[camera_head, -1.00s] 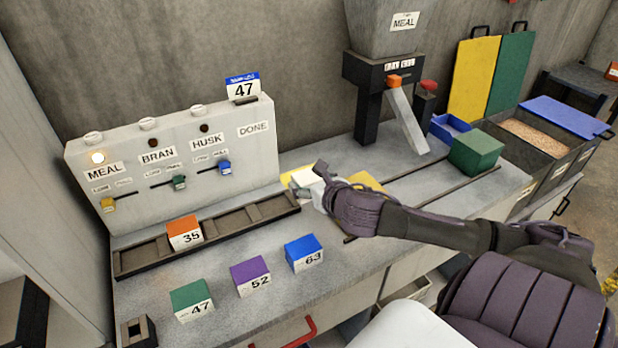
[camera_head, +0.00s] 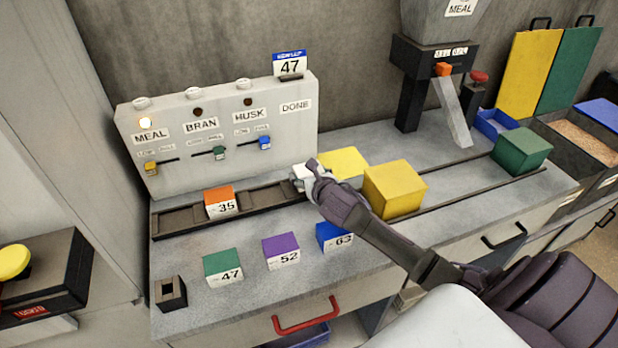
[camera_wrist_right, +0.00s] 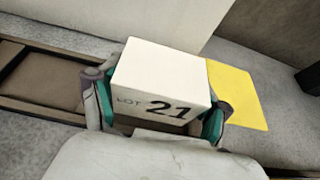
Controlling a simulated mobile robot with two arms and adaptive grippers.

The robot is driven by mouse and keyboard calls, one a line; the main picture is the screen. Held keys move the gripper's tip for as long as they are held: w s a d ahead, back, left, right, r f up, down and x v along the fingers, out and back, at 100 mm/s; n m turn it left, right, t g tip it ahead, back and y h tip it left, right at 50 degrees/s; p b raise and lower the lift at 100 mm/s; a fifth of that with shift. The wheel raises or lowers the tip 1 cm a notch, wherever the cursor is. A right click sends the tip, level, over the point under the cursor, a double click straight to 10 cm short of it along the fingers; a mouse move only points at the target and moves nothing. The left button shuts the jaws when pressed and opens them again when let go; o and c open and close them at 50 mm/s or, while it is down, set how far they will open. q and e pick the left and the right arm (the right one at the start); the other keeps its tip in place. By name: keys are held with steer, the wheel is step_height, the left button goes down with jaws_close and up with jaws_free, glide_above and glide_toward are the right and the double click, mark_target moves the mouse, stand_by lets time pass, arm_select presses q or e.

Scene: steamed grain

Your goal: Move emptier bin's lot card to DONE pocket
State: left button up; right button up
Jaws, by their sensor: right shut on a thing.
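My right gripper (camera_head: 308,180) is shut on a white block marked LOT 21 (camera_wrist_right: 160,75); its teal finger pads press the block's sides. It holds the block by the right end of the slotted rack (camera_head: 180,222); whether they touch is unclear. An orange-topped block 35 (camera_head: 221,203) sits in the rack. A green block 47 (camera_head: 223,268), a purple block 52 (camera_head: 282,251) and a blue block 63 (camera_head: 335,237), partly behind my arm, stand in front. The DONE label (camera_head: 295,106) is on the panel, below a card 47 (camera_head: 290,66). My left gripper is out of view.
A yellow mat (camera_head: 345,162) lies right of my gripper. A yellow box (camera_head: 396,188) and a green box (camera_head: 522,150) stand by dark rails. The MEAL hopper (camera_head: 450,60) is behind. A bin with grain (camera_head: 581,140) is at far right. A small dark holder (camera_head: 170,293) stands front left.

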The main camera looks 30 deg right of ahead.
steer(key=shift+f, duration=0.6)
steer(key=o, duration=1.2)
steer(key=shift+f, duration=0.1)
steer(key=v, duration=1.2)
